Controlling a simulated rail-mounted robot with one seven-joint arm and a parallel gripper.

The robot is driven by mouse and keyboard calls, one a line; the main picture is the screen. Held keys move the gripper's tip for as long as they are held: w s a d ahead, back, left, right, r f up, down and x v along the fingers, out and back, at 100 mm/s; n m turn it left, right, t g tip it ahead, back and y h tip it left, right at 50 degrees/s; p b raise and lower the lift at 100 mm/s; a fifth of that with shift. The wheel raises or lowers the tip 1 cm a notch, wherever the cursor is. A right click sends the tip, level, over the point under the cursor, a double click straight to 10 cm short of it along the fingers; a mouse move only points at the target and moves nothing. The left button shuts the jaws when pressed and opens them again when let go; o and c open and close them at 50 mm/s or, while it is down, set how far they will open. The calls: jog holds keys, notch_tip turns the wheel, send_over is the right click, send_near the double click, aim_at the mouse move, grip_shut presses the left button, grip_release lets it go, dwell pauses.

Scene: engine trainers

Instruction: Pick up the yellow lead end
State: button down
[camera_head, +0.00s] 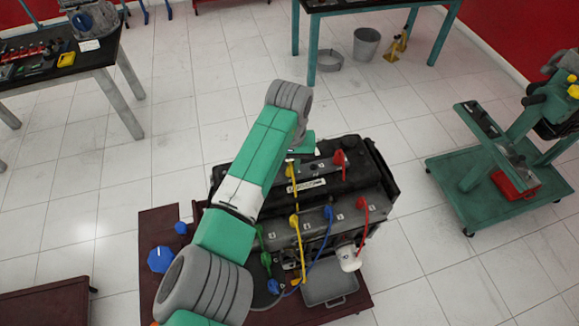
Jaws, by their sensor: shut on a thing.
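The engine (345,215) stands on a dark red bench at the lower middle of the head view. A yellow lead (299,228) runs over its top. The yellow lead end (290,169) is at the upper left of the black cover, just under my gripper (292,159). My gripper is shut on the yellow lead end; the fingertips are small and partly hidden by my arm. I cannot tell whether the end is clear of the cover.
A red lead (363,210), a blue lead (326,238) and a green lead (266,258) also lie on the engine. A grey tray (330,287) is at its front. A green wheeled stand (500,175) is at right, with bare floor between.

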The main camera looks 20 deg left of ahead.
jog(key=r, duration=0.3)
jog(key=shift+s+a+r+b, duration=0.2)
jog(key=shift+s+r+b, duration=0.05)
jog(key=shift+s+b, duration=0.05)
jog(key=s+a+r+p, duration=0.1)
jog(key=s+a+p, duration=0.3)
jog(key=s, duration=1)
jog(key=shift+a+r, duration=0.25)
jog(key=shift+a, duration=0.75)
jog(key=shift+r+p, duration=0.1)
jog(key=shift+p, duration=0.2)
